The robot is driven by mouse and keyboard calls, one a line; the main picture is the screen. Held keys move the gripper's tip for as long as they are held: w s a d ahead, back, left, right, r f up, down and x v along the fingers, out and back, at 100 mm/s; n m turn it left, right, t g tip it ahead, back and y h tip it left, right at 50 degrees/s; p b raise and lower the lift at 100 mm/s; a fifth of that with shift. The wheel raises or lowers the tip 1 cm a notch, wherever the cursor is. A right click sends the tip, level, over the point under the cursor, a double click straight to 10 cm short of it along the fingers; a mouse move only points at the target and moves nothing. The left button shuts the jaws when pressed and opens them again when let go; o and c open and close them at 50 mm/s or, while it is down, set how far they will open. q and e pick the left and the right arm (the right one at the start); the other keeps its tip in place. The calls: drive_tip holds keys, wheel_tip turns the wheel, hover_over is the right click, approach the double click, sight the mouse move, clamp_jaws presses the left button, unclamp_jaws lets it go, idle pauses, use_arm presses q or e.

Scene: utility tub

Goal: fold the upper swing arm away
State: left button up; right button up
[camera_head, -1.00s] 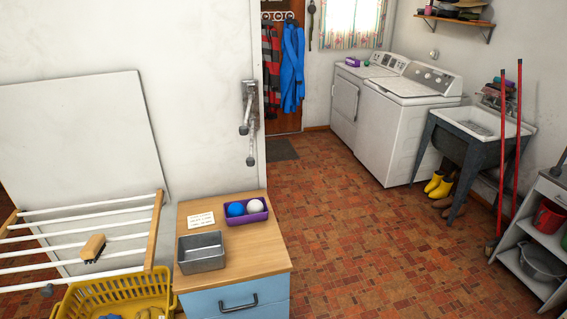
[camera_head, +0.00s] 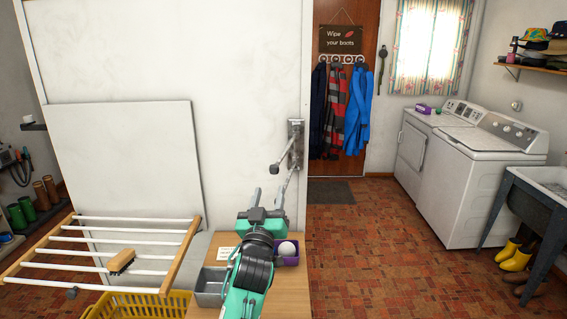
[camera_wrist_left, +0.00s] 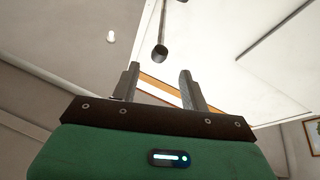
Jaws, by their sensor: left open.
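The upper swing arm (camera_head: 286,155) is a grey rod on a wall bracket (camera_head: 296,128) near the white wall's right edge. It juts out from the bracket, its knobbed end low and to the left. My right gripper is out of view.
A wooden-topped cabinet (camera_head: 290,290) stands below, with a metal tin (camera_head: 209,287) and a purple tray (camera_head: 291,260) on it. A white-barred drying rack (camera_head: 110,255) holding a brush (camera_head: 121,261) is at left, above a yellow basket (camera_head: 150,305).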

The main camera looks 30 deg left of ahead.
sight(277, 162)
use_arm(q)
drive_tip(key=p+x, duration=0.4)
drive_tip(key=x, duration=0.6)
drive_tip(key=shift+w+r, duration=0.15)
drive_tip(key=shift+w, duration=0.05)
drive_tip(key=shift+x, duration=0.8)
drive_tip(key=shift+w, duration=0.1)
clamp_jaws()
